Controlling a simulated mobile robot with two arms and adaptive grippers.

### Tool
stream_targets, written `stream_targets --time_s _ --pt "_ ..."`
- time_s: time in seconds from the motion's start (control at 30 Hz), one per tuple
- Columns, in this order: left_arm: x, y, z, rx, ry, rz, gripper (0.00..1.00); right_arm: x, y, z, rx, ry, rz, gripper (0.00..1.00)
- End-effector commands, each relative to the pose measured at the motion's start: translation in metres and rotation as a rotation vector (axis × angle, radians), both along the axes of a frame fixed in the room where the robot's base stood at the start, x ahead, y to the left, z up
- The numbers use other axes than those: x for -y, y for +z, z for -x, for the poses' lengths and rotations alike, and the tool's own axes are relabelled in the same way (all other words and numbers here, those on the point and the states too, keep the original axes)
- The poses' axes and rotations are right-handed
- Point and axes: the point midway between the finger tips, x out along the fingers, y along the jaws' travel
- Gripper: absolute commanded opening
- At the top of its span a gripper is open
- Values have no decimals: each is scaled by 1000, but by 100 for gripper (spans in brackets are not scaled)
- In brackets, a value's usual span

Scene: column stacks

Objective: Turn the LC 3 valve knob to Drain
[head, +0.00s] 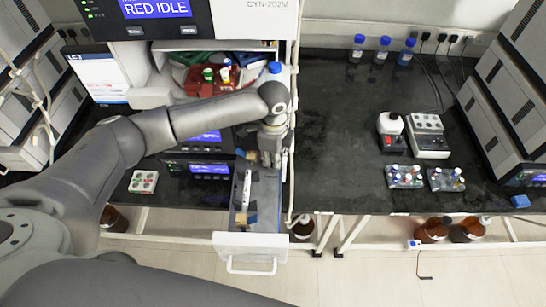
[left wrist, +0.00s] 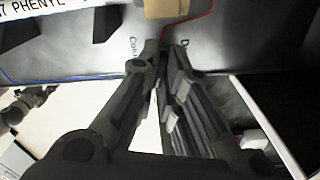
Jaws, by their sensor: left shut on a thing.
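My left gripper (head: 268,158) reaches down over the pulled-out grey drawer (head: 268,205) of the middle stack. In the left wrist view its two fingers (left wrist: 163,50) are close together, tips at the grey panel, shut on the valve knob. The knob itself is hidden by the fingers, so its pointing direction cannot be told. Printed letters "Colu" (left wrist: 133,48) show left of the fingertips and a "D" (left wrist: 183,45) right of them, the rest covered. A sign (head: 98,78) with a blue header that seems to read LC 3 stands on this stack. My right gripper is in neither view.
A white column (head: 246,187) labelled PHENYL lies in tan clips beside the gripper. The drawer's white front (head: 250,243) and handle stick out past the bench edge. Red trays with bottles (head: 225,75) sit above. The black bench (head: 335,130) to the right is mostly clear.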

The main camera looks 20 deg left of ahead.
Motion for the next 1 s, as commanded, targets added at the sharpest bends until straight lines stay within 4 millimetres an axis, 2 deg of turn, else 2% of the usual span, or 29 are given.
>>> stream_targets --time_s 0.27,1.0 --pt "1 1 0 1 140 2 0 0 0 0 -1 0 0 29" --pt "1 2 -1 3 809 4 0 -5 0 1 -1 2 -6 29"
